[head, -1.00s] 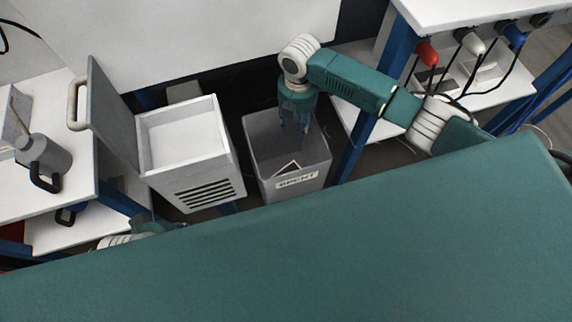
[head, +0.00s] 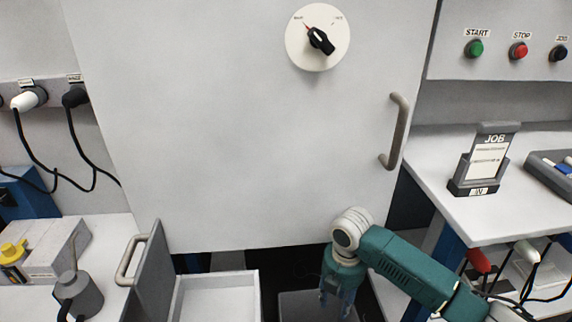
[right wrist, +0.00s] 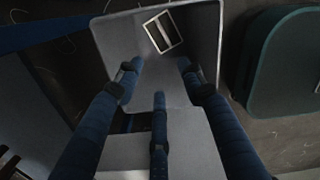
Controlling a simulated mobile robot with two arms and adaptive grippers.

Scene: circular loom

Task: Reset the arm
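My right arm comes in from the lower right in the head view and ends in my teal right gripper (head: 337,302), which points down over a grey bin (head: 298,307). In the right wrist view my right gripper's dark blue fingers (right wrist: 159,78) are spread apart with nothing between them. Beyond the fingers is the grey bin (right wrist: 118,38), with a small framed card-like item (right wrist: 162,32) in it. My left arm and gripper are not in view.
A large pale cabinet panel with a dial (head: 318,37) and a handle (head: 396,130) stands behind. An open drawer (head: 215,290) lies left of the bin. On the right are a JOB card stand (head: 482,160) and a shelf with plugs (head: 478,261). A grey jug (head: 78,297) stands at left.

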